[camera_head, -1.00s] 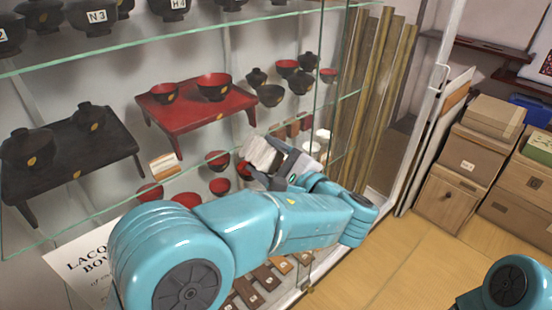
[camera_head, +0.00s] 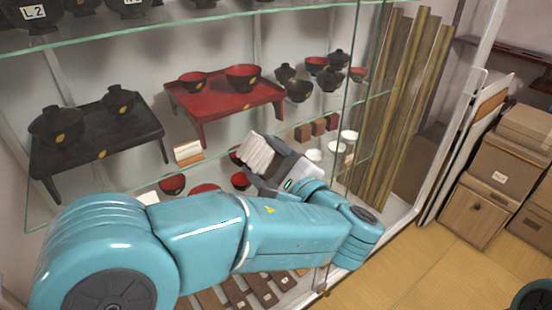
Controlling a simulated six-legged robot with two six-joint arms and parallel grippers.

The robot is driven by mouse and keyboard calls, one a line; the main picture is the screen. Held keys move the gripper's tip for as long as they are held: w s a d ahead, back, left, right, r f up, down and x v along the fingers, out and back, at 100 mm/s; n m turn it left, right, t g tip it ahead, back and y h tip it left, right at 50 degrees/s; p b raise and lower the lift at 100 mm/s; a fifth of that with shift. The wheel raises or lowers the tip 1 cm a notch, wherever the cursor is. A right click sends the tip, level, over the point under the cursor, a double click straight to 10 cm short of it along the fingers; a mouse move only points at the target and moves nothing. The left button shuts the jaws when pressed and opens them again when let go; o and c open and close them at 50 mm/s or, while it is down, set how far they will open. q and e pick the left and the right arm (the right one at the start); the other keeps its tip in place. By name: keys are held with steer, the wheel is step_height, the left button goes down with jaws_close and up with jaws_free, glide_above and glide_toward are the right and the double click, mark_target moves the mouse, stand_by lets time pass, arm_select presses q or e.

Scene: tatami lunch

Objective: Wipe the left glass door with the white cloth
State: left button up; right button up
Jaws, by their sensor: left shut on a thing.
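The white cloth (camera_head: 262,153) is a bunched, folded pad at the end of my left arm. My left gripper (camera_head: 268,180) is shut on it, with the jaws partly hidden by the cloth and the wrist. The left glass door (camera_head: 226,30) is clear, with a greenish edge, and stands in front of lacquerware shelves. The cloth is at the glass, in front of the area below the red stand; I cannot tell whether it touches. Only a rounded part of my right arm shows at the bottom right corner; its gripper is out of view.
Behind the glass are a red stand (camera_head: 212,108) with bowls, a black stand (camera_head: 95,140) and several small bowls. Bamboo poles (camera_head: 405,110) stand upright to the right. Wooden boxes (camera_head: 480,190) are stacked at the far right. The tan floor (camera_head: 400,270) is clear.

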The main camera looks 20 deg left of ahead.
arm_select(q)
steer(key=shift+s+a, duration=0.25)
steer(key=shift+s, duration=0.1)
steer(key=shift+v, duration=3.05)
steer(key=v, duration=0.3)
steer(key=shift+f, duration=0.1)
